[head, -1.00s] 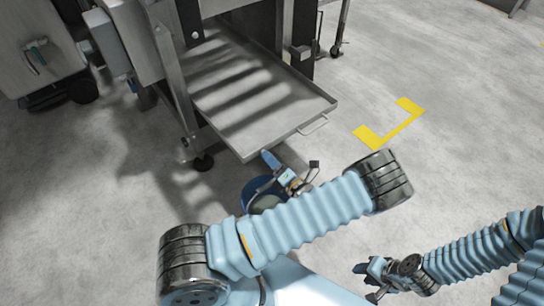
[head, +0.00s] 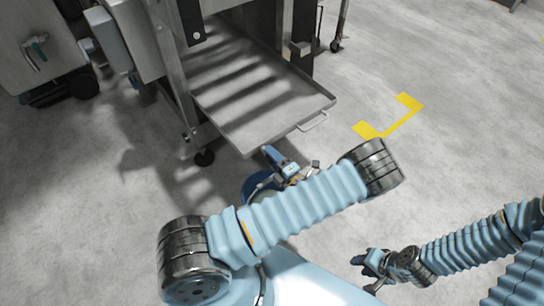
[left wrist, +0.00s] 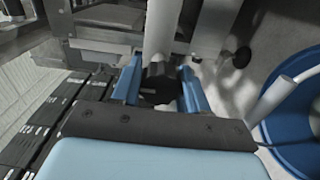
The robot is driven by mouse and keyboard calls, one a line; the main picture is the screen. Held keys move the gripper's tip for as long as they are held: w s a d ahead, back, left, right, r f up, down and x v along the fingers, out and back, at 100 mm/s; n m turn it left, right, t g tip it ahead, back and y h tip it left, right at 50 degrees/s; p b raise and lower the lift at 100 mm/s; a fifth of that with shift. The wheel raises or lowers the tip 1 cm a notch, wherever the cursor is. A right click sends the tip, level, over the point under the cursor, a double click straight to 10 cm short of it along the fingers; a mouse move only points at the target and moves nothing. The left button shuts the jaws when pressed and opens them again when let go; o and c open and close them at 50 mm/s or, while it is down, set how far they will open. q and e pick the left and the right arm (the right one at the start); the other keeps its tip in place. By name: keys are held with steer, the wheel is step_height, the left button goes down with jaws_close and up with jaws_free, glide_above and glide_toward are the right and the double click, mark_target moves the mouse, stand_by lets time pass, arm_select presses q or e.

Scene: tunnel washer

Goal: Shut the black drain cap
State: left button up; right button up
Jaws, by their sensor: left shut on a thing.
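The black drain cap (left wrist: 160,84) shows in the left wrist view at the end of a pale pipe (left wrist: 160,35). My left gripper's two blue fingers (left wrist: 160,92) stand on either side of the cap and are shut on it. In the head view my left gripper (head: 277,160) is low, at the front edge of the metal tray, and the cap cannot be made out there. My right gripper (head: 367,275) is at the lower right above bare floor, empty, with its fingers apart.
The metal tray (head: 265,100) with a handle juts from the machine frame above the gripper's area. A blue bucket (head: 252,186) stands on the floor beside my left gripper, partly hidden by my arm. It also shows in the left wrist view (left wrist: 285,115). Floor to the right is clear.

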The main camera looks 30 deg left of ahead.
arm_select(q)
steer(key=shift+w+d, duration=0.1)
steer(key=o, duration=1.1)
steer(key=shift+c, duration=0.2)
steer(key=b+v, duration=0.1)
steer(key=v, duration=1.2)
steer(key=shift+s+d, duration=0.25)
steer(key=shift+d, duration=0.1)
